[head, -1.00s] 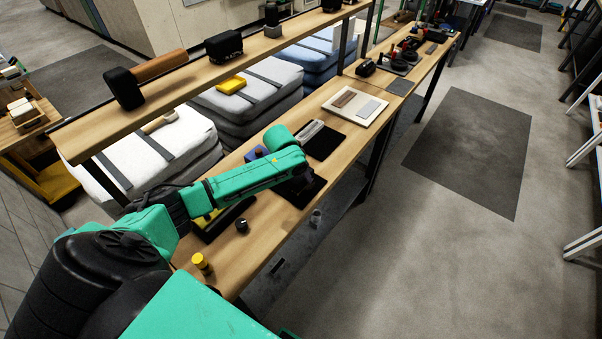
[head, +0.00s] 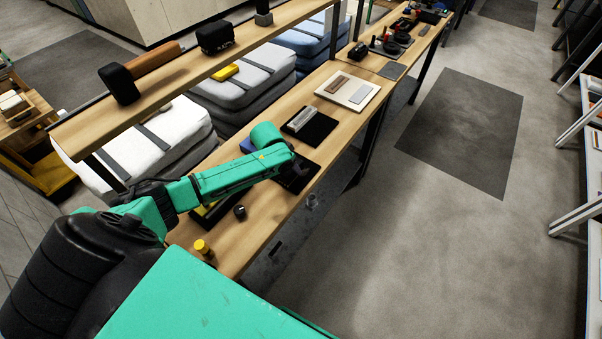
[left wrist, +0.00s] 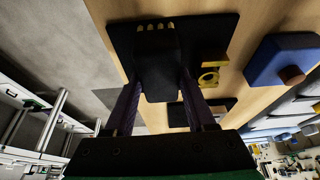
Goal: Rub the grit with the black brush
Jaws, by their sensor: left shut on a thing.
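My left gripper (left wrist: 160,100) is shut on a black block-like brush (left wrist: 157,65) with several pale tufts at its far end. The brush is over a black mat (left wrist: 120,30) on the wooden bench; I cannot tell whether it touches. In the head view my left arm reaches over the bench, and its wrist hides most of the gripper beside a black mat (head: 302,181). I cannot make out the grit for certain. My right gripper is not in view.
A blue block (left wrist: 285,58) with a brown knob and a yellow ringed piece (left wrist: 209,76) are near the brush. Another black mat with a grey bar (head: 300,118) and a pale board (head: 362,83) lie farther along. A raised shelf (head: 180,82) holds a mallet (head: 120,85).

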